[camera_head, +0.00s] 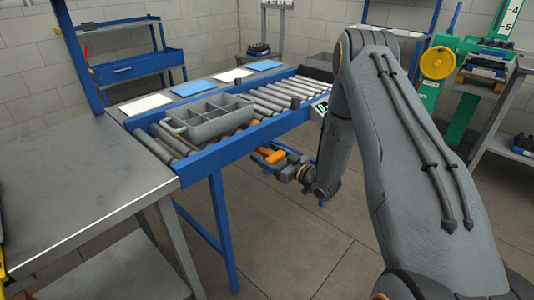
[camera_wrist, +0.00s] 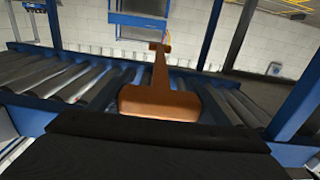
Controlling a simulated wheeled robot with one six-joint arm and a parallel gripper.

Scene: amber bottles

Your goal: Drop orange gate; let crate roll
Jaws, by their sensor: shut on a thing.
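The grey crate (camera_head: 207,118) with several compartments sits on the roller conveyor (camera_head: 283,103), left of its middle. I see no bottles in it. The orange gate's handle (camera_head: 274,157) shows beside the conveyor's near blue rail. In the wrist view the orange gate (camera_wrist: 160,98) has a wide near end and a narrow bar reaching away over the rollers. My gripper (camera_head: 280,160) is at the rail's near side, shut on the orange handle. Its dark fingers fill the bottom of the wrist view and hide the grip. The crate is not in the wrist view.
A metal table (camera_head: 80,195) adjoins the conveyor's left end. Blue and white sheets (camera_head: 190,88) lie along the far side. A small display (camera_head: 322,107) stands by the near rail, close to my arm. A green stand with a yellow wheel (camera_head: 437,63) is at right. Floor in front is clear.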

